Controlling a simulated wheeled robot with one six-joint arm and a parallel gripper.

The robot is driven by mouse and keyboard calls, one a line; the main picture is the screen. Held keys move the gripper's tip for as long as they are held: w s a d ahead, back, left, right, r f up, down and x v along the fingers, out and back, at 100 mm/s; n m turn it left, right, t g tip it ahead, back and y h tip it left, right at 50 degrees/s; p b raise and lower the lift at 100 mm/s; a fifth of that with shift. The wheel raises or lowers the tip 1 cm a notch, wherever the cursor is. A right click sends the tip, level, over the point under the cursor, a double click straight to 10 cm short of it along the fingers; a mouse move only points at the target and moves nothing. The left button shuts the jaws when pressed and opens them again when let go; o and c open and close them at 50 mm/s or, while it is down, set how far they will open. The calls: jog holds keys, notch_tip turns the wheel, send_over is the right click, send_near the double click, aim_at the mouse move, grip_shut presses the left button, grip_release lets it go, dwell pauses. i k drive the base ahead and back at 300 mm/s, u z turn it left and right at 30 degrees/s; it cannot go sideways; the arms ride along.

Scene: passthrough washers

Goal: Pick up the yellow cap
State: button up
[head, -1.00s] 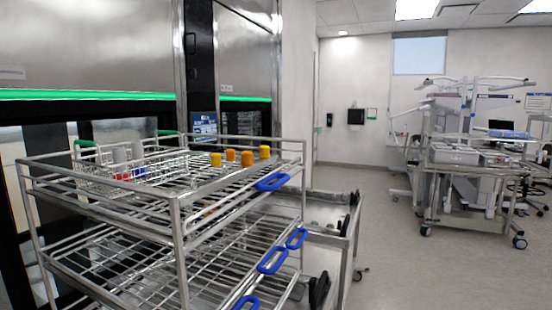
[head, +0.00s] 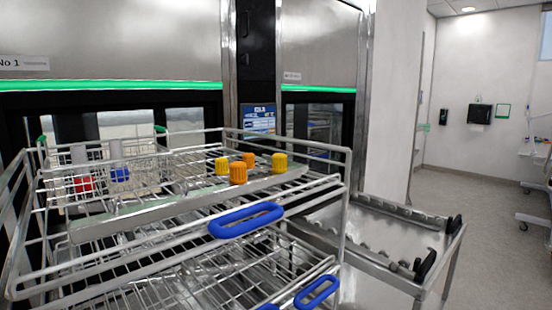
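A yellow cap (head: 279,163) stands upright at the right of a small group on the top level of a wire rack (head: 75,237). Another yellow cap (head: 222,167) stands at the left of the group. Two orange caps stand between them, one nearer (head: 238,174) and one farther back (head: 249,159). The caps are on a pale tray or shelf strip (head: 180,200) near the rack's front edge. My gripper is not in view.
A wire basket with green handles holds grey-topped items with red (head: 83,184) and blue (head: 121,174) parts, left of the caps. Blue handles (head: 246,220) stick out at the rack's front. A metal cart (head: 400,238) stands at the right. Floor is clear farther right.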

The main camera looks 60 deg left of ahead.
aim_at(222, 164)
jog(key=i, duration=1.2)
jog(key=u, duration=1.8)
